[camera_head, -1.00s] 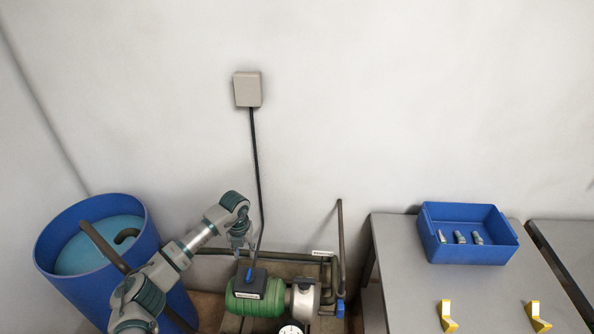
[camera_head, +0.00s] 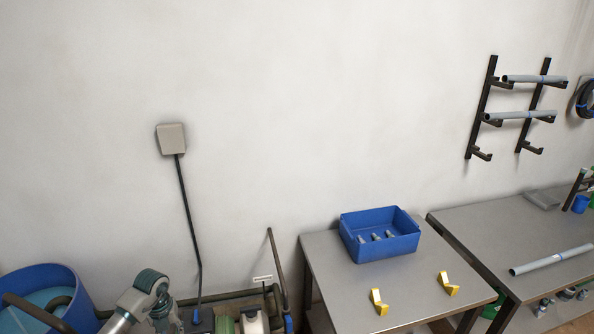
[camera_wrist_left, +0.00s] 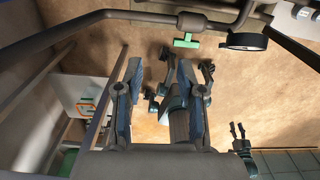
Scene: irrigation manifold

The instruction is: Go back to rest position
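My left arm shows at the bottom left of the head view, its grey-green joint beside the pump's green body (camera_head: 224,325). Its fingertips cannot be made out there. In the left wrist view my left gripper (camera_wrist_left: 161,85) has its two fingers apart with nothing between them. Beyond them are floor and dark jointed parts that seem to be mine. A small two-pronged dark part at the lower right of that view may be my right gripper, but I cannot be sure.
Pipes with a green handle (camera_wrist_left: 186,41) and a round black gauge (camera_wrist_left: 243,41) cross the wrist view. A blue barrel (camera_head: 80,300) stands at left. A grey table (camera_head: 330,262) holds a blue bin (camera_head: 385,247) and yellow brackets (camera_head: 378,302). A pipe rack (camera_head: 481,110) hangs at right.

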